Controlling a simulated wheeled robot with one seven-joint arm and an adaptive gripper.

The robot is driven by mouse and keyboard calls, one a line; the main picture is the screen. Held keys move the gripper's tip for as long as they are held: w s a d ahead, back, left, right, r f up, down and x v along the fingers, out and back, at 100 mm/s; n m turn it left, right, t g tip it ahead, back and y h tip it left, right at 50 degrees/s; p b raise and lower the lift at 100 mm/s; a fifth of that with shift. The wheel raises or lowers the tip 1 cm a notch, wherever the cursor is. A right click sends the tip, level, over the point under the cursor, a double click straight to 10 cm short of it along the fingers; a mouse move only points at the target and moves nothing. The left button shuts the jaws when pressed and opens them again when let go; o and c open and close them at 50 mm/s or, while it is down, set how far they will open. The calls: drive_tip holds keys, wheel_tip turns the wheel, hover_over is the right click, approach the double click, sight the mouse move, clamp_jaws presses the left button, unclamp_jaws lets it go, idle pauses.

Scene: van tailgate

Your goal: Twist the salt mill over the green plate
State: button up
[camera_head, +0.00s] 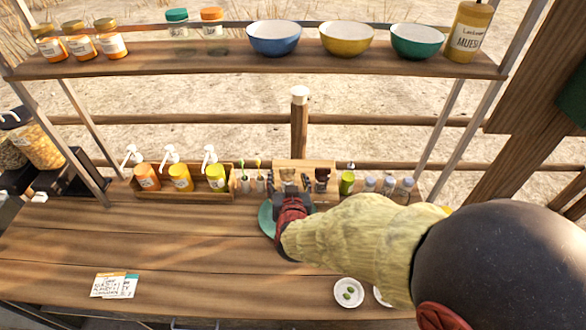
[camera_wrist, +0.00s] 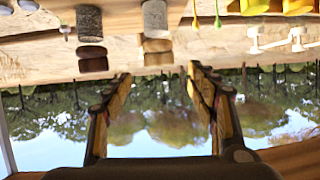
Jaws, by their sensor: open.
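The green plate (camera_head: 266,219) lies on the counter, partly hidden under my gripper (camera_head: 291,198). Two mills stand in a wooden rack just behind the plate. The paler mill (camera_head: 289,176) is on the left and the darker mill (camera_head: 322,181) on the right; no label on either is readable. The wrist view looks upside down. In it the paler mill (camera_wrist: 155,18) and the darker mill (camera_wrist: 89,22) show at the top, beyond the fingertips. My gripper (camera_wrist: 158,74) is open there, with nothing between its fingers.
A wooden box (camera_head: 185,194) of pump bottles stands left of the rack. A green bottle (camera_head: 347,182) and several small bottles stand to its right. A small white dish (camera_head: 349,292) and cards (camera_head: 114,285) lie nearer. Bowls and jars fill the shelf (camera_head: 250,65) above.

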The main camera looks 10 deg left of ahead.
sight(288, 169)
drive_tip(key=b+x, duration=0.1)
drive_tip(key=x, duration=0.6)
drive_tip(key=shift+w+a+f, duration=0.1)
drive_tip(key=shift+w, duration=0.3)
drive_tip(key=shift+c, duration=1)
drive_tip(key=c, duration=1)
